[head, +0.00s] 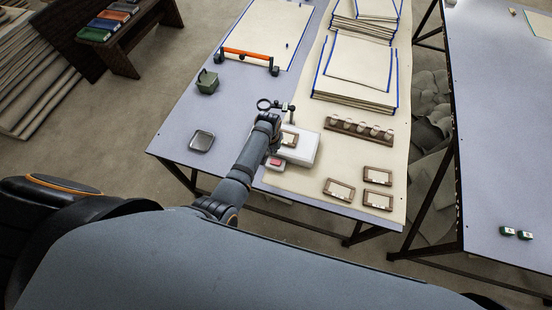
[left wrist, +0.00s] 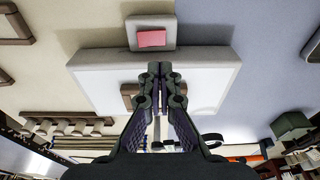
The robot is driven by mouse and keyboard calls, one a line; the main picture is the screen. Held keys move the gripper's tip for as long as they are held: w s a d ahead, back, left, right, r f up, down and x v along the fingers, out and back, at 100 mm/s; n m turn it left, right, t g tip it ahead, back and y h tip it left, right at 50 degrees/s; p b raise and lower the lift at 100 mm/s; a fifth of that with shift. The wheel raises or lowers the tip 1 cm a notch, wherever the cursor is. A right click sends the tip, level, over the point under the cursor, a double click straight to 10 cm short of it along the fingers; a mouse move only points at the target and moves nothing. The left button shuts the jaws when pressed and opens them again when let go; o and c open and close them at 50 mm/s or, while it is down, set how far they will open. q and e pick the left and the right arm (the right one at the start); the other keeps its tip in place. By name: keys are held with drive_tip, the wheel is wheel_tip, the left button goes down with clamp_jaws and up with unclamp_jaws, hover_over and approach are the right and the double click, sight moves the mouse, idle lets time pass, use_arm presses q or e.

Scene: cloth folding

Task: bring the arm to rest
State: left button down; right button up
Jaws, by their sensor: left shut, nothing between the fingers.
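My left arm reaches over the table (head: 178,130) from its front edge. My left gripper (head: 272,124) is over the near part of the table, beside a white box (head: 303,150). In the left wrist view the fingers (left wrist: 160,72) are shut together and empty, in front of the box's white top (left wrist: 205,88). The fingers hide part of a small brown-framed piece (left wrist: 129,91) there. I cannot tell the exact gap between fingertips and box. My right gripper is not in view.
A pink-topped button block (head: 275,163) sits before the box. A stand with a black ring (head: 264,104) is close behind the gripper. Brown frames (head: 339,190) and a row rack (head: 358,130) lie right.

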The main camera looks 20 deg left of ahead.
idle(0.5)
use_arm(q)
drive_tip(key=s+a+r, duration=0.5)
drive_tip(key=s+a, duration=0.3)
drive_tip(key=s+a+r+t, duration=0.1)
drive_tip(key=s+r+t, duration=0.1)
drive_tip(key=s+r, duration=1)
drive_tip(key=s+a+f+g+y+b, duration=0.1)
drive_tip(key=s+a+f+b, duration=0.15)
drive_tip(key=f, duration=1.45)
drive_tip(key=s+a+f+g+b, duration=0.1)
drive_tip(key=f+b, duration=0.2)
drive_tip(key=f, duration=1.5)
drive_tip(key=s+f+b, duration=0.3)
drive_tip(key=s+f, duration=1.3)
drive_tip(key=shift+s+a+f+g, duration=0.2)
drive_tip(key=shift+s+a+g, duration=0.1)
drive_tip(key=shift+s, duration=0.1)
